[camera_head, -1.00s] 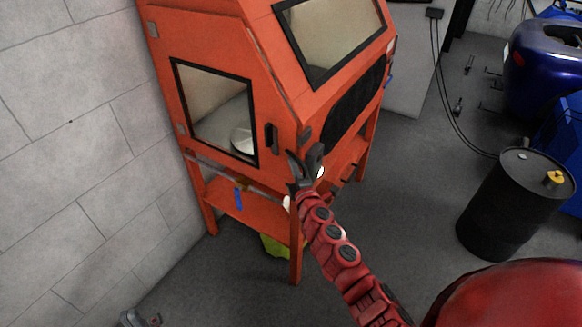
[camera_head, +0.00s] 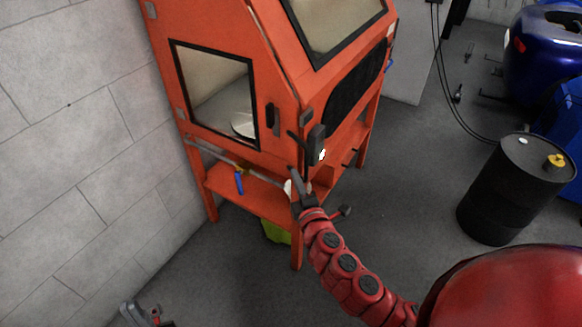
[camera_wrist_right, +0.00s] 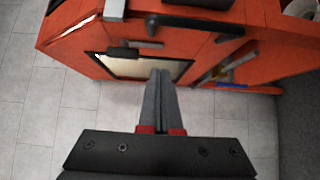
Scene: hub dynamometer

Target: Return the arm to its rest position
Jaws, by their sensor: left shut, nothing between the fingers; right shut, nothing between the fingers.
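My right arm's red links rise from the bottom of the head view to the front corner of an orange cabinet. My right gripper (camera_head: 296,180) is beside that corner, below a dark latch (camera_head: 316,145); I cannot tell if it touches the cabinet. In the right wrist view my right gripper (camera_wrist_right: 160,78) has its two grey fingers together, with nothing between them. My left gripper (camera_head: 130,310) shows small at the lower left edge of the head view, low over the floor, shut and empty.
The orange cabinet (camera_head: 280,95) has windows and a lower shelf (camera_head: 245,192) with a blue-handled tool (camera_head: 239,182). A block wall (camera_head: 70,130) stands at left. A black drum (camera_head: 505,195) and a blue machine (camera_head: 540,60) stand at right. Open floor lies between cabinet and drum.

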